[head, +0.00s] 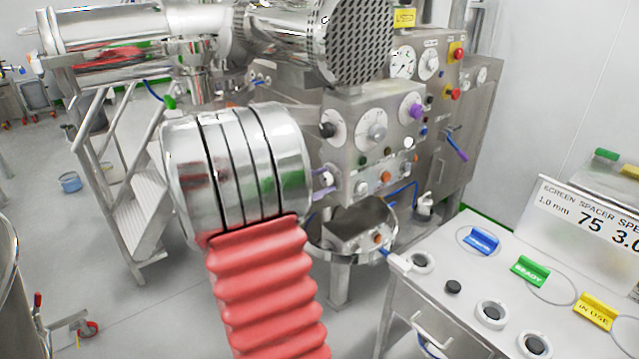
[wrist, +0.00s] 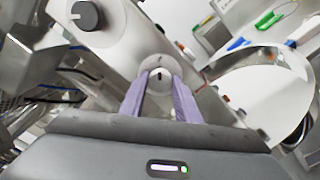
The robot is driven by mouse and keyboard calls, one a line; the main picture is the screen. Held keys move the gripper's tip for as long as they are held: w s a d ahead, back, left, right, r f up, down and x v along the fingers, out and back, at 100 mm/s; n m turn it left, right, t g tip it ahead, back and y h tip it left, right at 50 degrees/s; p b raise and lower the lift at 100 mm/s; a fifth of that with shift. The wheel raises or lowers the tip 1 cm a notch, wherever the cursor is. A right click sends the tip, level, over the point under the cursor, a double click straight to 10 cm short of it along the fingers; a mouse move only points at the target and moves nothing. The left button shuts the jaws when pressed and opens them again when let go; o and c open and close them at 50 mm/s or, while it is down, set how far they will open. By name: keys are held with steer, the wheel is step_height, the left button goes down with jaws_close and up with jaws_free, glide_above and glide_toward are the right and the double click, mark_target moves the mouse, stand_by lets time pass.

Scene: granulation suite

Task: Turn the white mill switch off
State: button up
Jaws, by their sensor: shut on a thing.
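The white mill switch (wrist: 160,77) is a small round white knob with a dark mark, standing on a pale round plate on the panel. In the wrist view it sits between the two purple fingers of my gripper (wrist: 160,84), which are shut on it. In the head view, my gripper (head: 323,184) reaches the lower left of the steel control panel (head: 350,108), with the white switch (head: 327,177) at its tips. The switch is partly hidden there by my fingers and wrist.
A black knob (head: 327,130), a grey dial knob (head: 376,132), a purple knob (head: 417,110) and an orange button (head: 386,176) are close by on the panel. A steel bowl (head: 327,250) hangs below. A bench with blue, green and yellow tags (head: 597,311) stands at right.

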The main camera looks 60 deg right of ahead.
steer(key=shift+f+n, duration=0.1)
steer(key=shift+n, duration=0.3)
steer(key=n, duration=0.8)
steer(key=shift+n, duration=0.3)
steer(key=n, duration=0.8)
steer(key=shift+n, duration=0.3)
steer(key=shift+w, duration=0.1)
steer(key=o, duration=1)
steer(key=shift+o, duration=0.2)
steer(key=shift+a, duration=0.1)
